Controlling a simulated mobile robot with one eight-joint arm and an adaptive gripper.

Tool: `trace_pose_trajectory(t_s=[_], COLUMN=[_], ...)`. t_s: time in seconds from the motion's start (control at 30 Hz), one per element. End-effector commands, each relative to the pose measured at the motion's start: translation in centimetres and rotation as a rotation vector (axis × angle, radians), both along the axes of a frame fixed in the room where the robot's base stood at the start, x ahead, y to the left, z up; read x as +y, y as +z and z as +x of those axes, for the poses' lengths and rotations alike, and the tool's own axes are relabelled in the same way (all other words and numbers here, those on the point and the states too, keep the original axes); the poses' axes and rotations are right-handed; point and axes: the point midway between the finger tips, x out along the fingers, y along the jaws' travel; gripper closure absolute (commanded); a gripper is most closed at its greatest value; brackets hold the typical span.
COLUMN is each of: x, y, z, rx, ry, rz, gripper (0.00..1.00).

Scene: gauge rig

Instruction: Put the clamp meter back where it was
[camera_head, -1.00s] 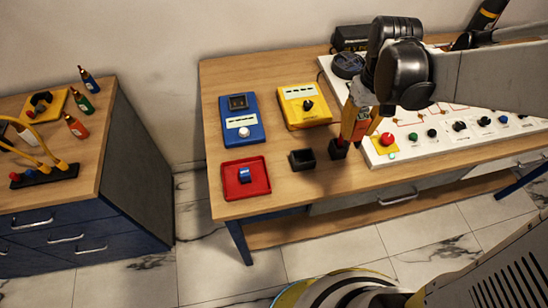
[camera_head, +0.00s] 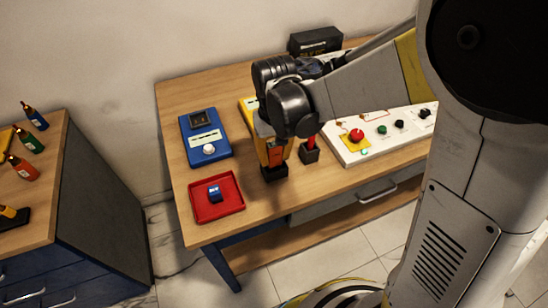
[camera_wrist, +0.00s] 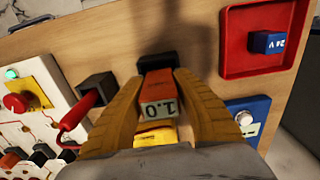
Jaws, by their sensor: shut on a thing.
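In the wrist view my gripper's yellow fingers (camera_wrist: 158,88) are closed on both sides of the clamp meter (camera_wrist: 157,110), whose display reads 1.0. The black holder (camera_wrist: 158,62) shows just beyond its far end. I cannot tell whether the meter rests inside the holder or just above it.
A second black holder (camera_head: 309,154) with a red-handled tool stands close to the right. A red tray (camera_head: 232,196) with a blue block and a blue meter (camera_head: 206,140) are on the left. A white panel (camera_head: 362,152) lies on the right.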

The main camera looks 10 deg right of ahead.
Motion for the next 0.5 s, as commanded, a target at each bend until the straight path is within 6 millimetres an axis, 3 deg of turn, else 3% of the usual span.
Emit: trace_pose_trajectory(t_s=[0.03, 0.4, 0.43, 0.47, 0.5], x=[-0.01, -0.03, -0.03, -0.03, -0.03], y=[-0.72, -1.02, -0.92, -0.88, -0.87], z=[0.0, 0.0, -0.01, -0.01, -0.01], rx=[0.0, 0.0, 0.0, 0.0, 0.0], ry=[0.0, 0.0, 0.0, 0.0, 0.0], rz=[0.0, 0.0, 0.0, 0.0, 0.0], gripper=[1.0, 1.0, 0.57, 0.48, 0.48])
